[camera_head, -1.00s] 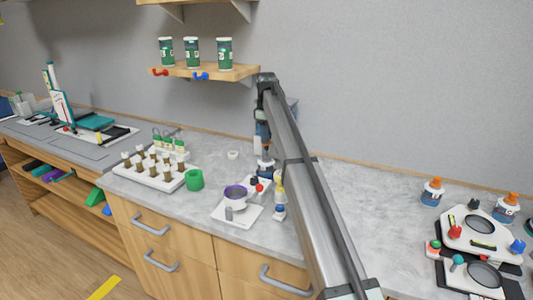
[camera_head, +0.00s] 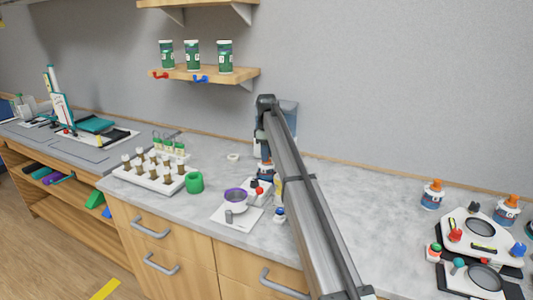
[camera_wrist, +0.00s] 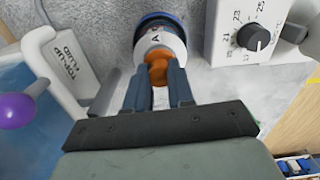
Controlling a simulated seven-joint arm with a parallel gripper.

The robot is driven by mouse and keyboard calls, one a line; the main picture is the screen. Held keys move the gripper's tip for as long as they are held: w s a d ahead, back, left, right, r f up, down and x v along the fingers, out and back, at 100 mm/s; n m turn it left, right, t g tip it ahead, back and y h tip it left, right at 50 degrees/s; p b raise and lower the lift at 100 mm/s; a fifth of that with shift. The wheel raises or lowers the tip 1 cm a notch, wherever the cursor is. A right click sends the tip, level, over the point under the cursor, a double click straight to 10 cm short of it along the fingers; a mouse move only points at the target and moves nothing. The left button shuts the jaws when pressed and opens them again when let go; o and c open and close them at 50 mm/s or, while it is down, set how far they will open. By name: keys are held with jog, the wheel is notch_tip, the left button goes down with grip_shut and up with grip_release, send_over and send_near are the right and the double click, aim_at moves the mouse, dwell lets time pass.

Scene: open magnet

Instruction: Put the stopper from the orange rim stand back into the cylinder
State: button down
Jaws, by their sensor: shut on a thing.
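My gripper (camera_wrist: 160,90) is shut on the orange top (camera_wrist: 158,70) of a small bottle with a white band marked A (camera_wrist: 158,42) and a blue lower part. In the head view my arm largely hides the gripper and the bottle, behind the white dial box. I cannot tell whether the bottle touches the counter. I cannot make out a cylinder or a stand with an orange rim in either view.
A white dial box (camera_wrist: 233,30) stands close right of the bottle; a white top-up fluid container (camera_wrist: 62,50) is at left. A purple-rimmed bowl (camera_head: 236,198), green ring (camera_head: 195,182) and vial rack (camera_head: 150,178) stand left of my arm. Orange-capped bottles (camera_head: 432,195) stand at right.

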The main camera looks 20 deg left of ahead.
jog(key=c, duration=1)
grip_release()
notch_tip(320, 180, up, 12)
jog(key=shift+r, duration=0.15)
